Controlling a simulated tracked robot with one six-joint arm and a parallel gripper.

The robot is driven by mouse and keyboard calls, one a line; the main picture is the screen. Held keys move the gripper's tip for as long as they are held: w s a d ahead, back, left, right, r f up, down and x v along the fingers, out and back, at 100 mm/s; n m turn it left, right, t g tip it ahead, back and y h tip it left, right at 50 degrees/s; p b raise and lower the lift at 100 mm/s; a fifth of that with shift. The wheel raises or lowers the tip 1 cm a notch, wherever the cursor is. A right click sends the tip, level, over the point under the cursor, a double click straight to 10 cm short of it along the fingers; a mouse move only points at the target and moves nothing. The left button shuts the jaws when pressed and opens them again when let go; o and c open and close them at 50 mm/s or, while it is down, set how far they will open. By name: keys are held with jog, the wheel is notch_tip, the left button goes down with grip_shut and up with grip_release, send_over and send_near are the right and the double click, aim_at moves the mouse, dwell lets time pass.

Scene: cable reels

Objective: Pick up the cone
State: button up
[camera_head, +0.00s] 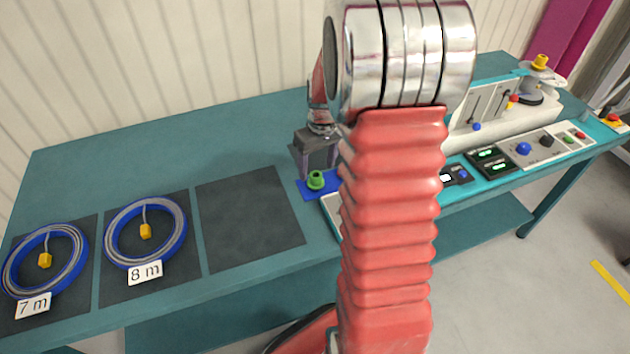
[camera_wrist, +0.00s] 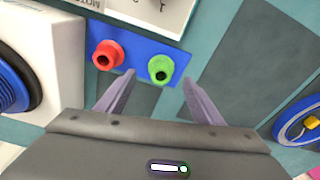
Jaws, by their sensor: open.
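A green cone (camera_head: 316,180) with a hole in its top stands on a small blue plate (camera_head: 304,188). In the wrist view the green cone (camera_wrist: 161,68) stands at the right part of the blue plate (camera_wrist: 133,44), and a red cone (camera_wrist: 105,54) stands left of it. The red cone is hidden behind my arm in the head view. My gripper (camera_head: 317,162) is open and points down near the green cone. In the wrist view the fingertips of my gripper (camera_wrist: 158,79) lie to either side of the green cone, apart from it, with nothing held between them.
Two blue cable coils (camera_head: 45,262) (camera_head: 146,232) lie on dark mats at the left, labelled 7 m and 8 m; a third mat (camera_head: 250,220) is bare.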

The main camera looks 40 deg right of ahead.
aim_at(316, 175)
jog(key=shift+w+f, duration=0.15)
jog(key=shift+f, duration=1)
jog(key=shift+w+f, duration=0.15)
jog(key=shift+f, duration=1)
jog(key=shift+c, duration=0.5)
jog(key=c, duration=1)
jog(key=shift+r, duration=0.1)
notch_tip(316, 175, up, 10)
jog(key=shift+f, duration=0.1)
